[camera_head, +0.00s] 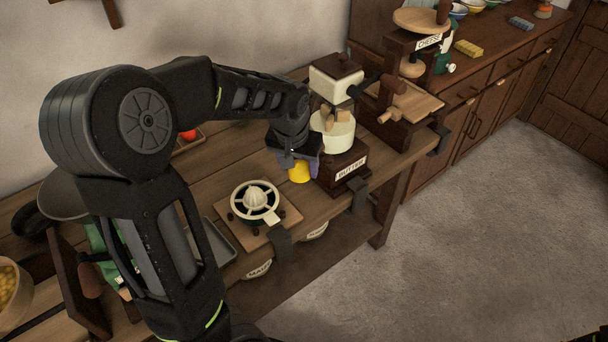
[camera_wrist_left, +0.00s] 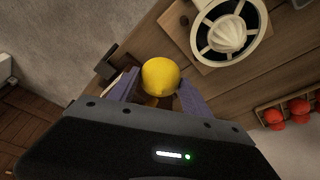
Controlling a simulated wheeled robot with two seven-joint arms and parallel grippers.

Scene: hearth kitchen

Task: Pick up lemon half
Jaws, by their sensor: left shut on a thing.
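The yellow lemon half (camera_head: 299,172) is held between the fingers of my left gripper (camera_head: 298,166), above the wooden counter beside the butter churn. In the left wrist view the lemon half (camera_wrist_left: 160,76) sits between the two purple-grey fingers of the left gripper (camera_wrist_left: 157,90), its rounded yellow side showing. The gripper is shut on it. Whether the lemon half touches the counter is hard to tell.
A juicer (camera_head: 255,201) with a pale ribbed cone stands on a wooden board (camera_head: 290,209) left of the lemon half. The churn (camera_head: 340,167) labelled BUTTER is close on the right, with a cheese press (camera_head: 405,103) beyond. Red fruit (camera_wrist_left: 298,107) lies in a wooden tray.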

